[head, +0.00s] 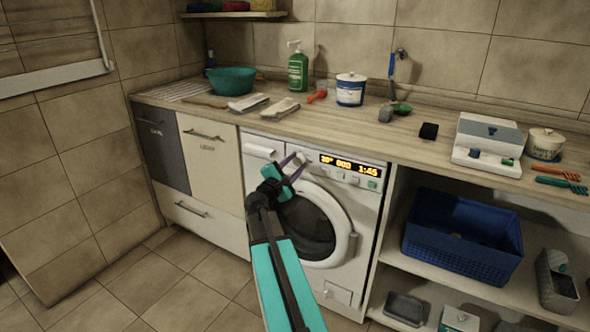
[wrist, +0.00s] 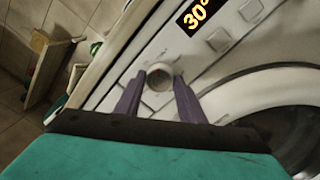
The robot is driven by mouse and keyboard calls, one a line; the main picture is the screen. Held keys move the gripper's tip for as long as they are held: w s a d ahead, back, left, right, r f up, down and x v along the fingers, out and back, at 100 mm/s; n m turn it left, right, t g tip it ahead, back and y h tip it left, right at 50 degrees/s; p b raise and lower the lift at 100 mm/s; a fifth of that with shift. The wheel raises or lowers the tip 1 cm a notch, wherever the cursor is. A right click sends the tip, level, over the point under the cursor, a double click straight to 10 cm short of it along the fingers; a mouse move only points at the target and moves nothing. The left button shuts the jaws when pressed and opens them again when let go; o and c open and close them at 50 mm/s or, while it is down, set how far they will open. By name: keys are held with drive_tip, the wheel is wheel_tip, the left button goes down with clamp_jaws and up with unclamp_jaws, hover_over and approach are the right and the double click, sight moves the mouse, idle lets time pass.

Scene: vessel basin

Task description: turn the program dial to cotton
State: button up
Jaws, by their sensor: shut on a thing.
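The white washing machine (head: 360,205) stands under the counter. Its program dial (wrist: 160,77) is a round pale knob on the front panel, left of the lit display (head: 349,166). The display shows what looks like 30°, a blurred middle figure and 1:45. My gripper (head: 294,165) is at the panel, with its purple fingers on either side of the dial and shut on it. The wrist view shows my gripper (wrist: 159,80) around the knob. I cannot read any program names or see a pointer mark on the dial.
The round door (head: 305,222) is shut below the panel. Small buttons (head: 352,180) sit right of the dial. The detergent drawer (head: 262,148) is at left. The wooden counter (head: 340,121) above holds bottles, tubs and tools. A blue basket (head: 462,235) is on the right shelf. The floor is clear.

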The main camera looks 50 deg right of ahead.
idle(0.4)
drive_tip(key=o, duration=1.1)
drive_tip(key=shift+c, duration=0.2)
drive_tip(key=shift+a, duration=0.1)
drive_tip(key=v, duration=1.3)
drive_tip(key=shift+s+a, duration=0.15)
drive_tip(key=shift+a, duration=0.1)
